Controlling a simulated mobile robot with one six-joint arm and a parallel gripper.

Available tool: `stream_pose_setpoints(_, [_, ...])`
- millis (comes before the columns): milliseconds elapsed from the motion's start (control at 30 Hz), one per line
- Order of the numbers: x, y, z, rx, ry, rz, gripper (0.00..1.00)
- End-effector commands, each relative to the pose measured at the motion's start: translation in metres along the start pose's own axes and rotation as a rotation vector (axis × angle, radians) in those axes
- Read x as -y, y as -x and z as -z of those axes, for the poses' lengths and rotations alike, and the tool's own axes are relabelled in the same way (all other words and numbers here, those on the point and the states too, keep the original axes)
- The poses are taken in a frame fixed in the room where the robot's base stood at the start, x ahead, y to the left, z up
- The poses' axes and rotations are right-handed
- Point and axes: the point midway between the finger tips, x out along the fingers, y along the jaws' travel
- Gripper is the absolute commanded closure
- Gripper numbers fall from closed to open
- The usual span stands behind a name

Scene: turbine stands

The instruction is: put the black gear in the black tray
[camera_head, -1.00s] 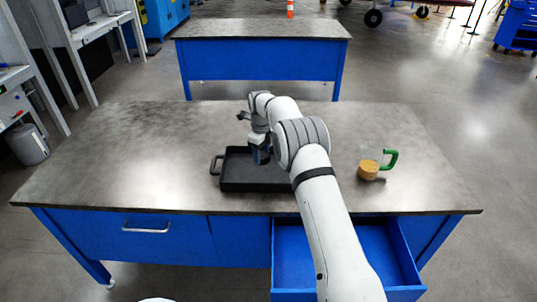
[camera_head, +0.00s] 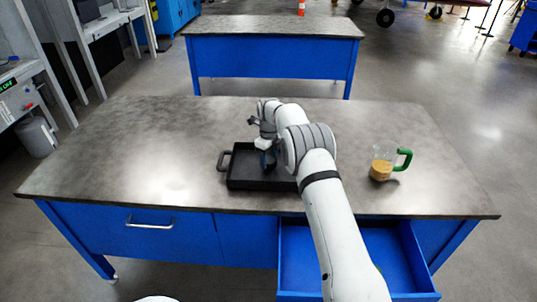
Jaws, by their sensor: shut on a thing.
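The black tray (camera_head: 240,180) sits on the grey workbench, left of my arm; its left handle shows and its right side is hidden behind the arm. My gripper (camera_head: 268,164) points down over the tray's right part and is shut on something. The held thing is too small and dark to make out. I cannot pick out the black gear; it may be hidden by the gripper or lost against the tray.
A glass jug with a green handle (camera_head: 404,159) and tan contents stands on the workbench (camera_head: 120,150) to the right. A blue drawer (camera_head: 400,262) is open below the front edge. The bench's left half is clear. A second bench (camera_head: 270,58) stands behind.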

Motion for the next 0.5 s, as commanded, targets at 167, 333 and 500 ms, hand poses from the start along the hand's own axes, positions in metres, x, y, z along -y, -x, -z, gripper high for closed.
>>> stream_pose_setpoints(167, [-0.0001,-0.0122,-0.0005,0.001,0.001,0.001,1.00])
stream_pose_setpoints(333, [-0.0003,-0.0120,-0.0007,0.001,0.001,0.001,1.00])
stream_pose_setpoints(500, [-0.0004,-0.0119,-0.0009,0.001,0.001,0.001,1.00])
